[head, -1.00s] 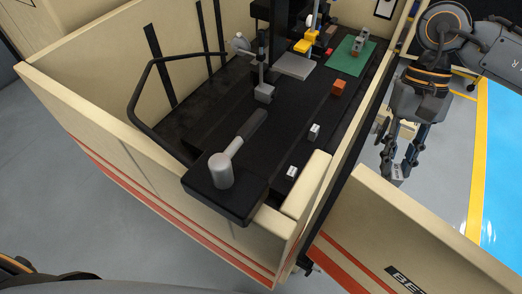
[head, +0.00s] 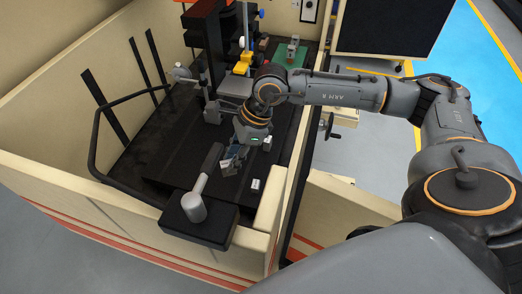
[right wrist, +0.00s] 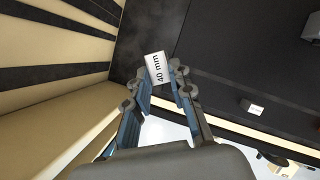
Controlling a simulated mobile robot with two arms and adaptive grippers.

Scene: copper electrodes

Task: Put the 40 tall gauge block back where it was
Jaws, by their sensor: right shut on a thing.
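The 40 gauge block (right wrist: 157,69) is pale, with a white face reading "40 mm", in the right wrist view. My right gripper (right wrist: 159,80) is shut on it, one fingertip on each side. In the head view my right gripper (head: 230,160) points down over the dark machine table (head: 165,150), right of the grey cylindrical handle. The held block is mostly hidden there by fingers and wrist; I cannot tell whether it touches the table. A second block with a white label (head: 255,184) stands nearby; a labelled block also shows in the right wrist view (right wrist: 252,108). My left gripper is not in view.
The grey handle (head: 195,205) stands at the table's front. Cream walls (head: 100,85) and a black curved rail (head: 95,150) enclose the left. A green mat (head: 290,55) and a grey plate (head: 235,87) lie farther back. A cream wall (head: 268,235) borders the front right.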

